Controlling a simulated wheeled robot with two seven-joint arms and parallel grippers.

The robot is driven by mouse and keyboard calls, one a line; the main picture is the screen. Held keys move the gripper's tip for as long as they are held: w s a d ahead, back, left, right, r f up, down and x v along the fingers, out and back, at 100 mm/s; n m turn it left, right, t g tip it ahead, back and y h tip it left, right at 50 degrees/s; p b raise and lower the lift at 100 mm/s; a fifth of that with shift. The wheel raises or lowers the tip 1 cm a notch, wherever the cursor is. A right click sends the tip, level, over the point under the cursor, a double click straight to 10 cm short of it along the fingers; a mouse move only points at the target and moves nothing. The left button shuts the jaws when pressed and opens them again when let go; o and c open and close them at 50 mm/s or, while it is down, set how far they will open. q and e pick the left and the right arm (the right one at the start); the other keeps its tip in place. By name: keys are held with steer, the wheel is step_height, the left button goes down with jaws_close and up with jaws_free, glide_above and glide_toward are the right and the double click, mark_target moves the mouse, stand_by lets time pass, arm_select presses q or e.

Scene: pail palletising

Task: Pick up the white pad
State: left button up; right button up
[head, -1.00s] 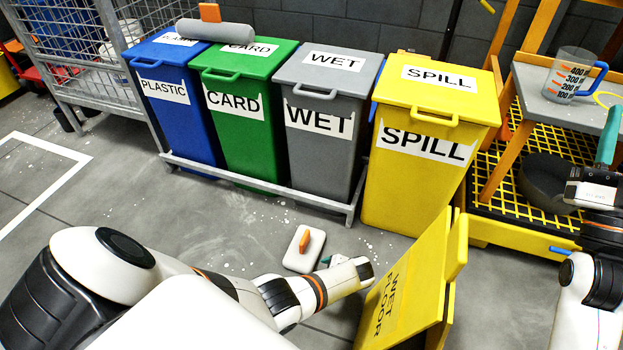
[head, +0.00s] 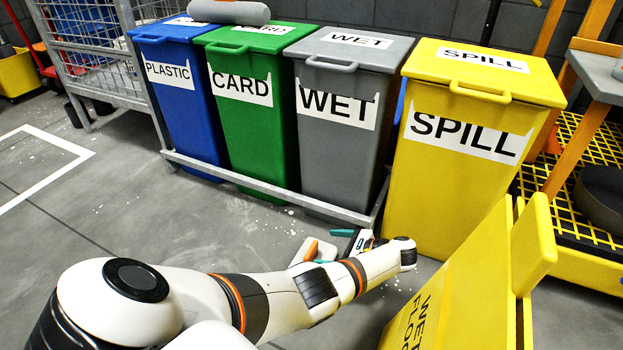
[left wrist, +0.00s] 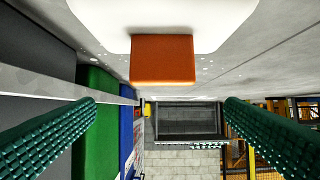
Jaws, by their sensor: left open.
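The white pad (head: 325,250) lies on the floor in front of the bins, with an orange grip block on it; my left arm and gripper partly hide it in the head view. In the left wrist view the pad (left wrist: 165,22) is at the top and its orange block (left wrist: 163,60) hangs toward the middle. My left gripper (left wrist: 161,105) is open, with one teal ribbed finger on each side of the block's line and apart from it. In the head view the left gripper (head: 335,247) is close beside the pad. My right gripper is not in view.
Blue (head: 180,110), green (head: 245,125), grey (head: 340,135) and yellow (head: 455,170) bins stand behind the pad. A yellow wet-floor sign (head: 455,290) leans close to the right of my left arm. Grey floor at left is clear.

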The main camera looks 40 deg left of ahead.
mark_target(313, 250)
arm_select(q)
steer(key=shift+x, duration=0.95)
steer(key=a+f+b, duration=0.1)
steer(key=b, duration=0.1)
steer(key=s+a+f+b, duration=0.1)
steer(key=a+f+b, duration=0.1)
steer(key=shift+s+a+f, duration=0.15)
steer(key=shift+s+a, duration=0.1)
steer(key=shift+a, duration=0.25)
steer(key=shift+c, duration=0.4)
steer(key=c, duration=1.3)
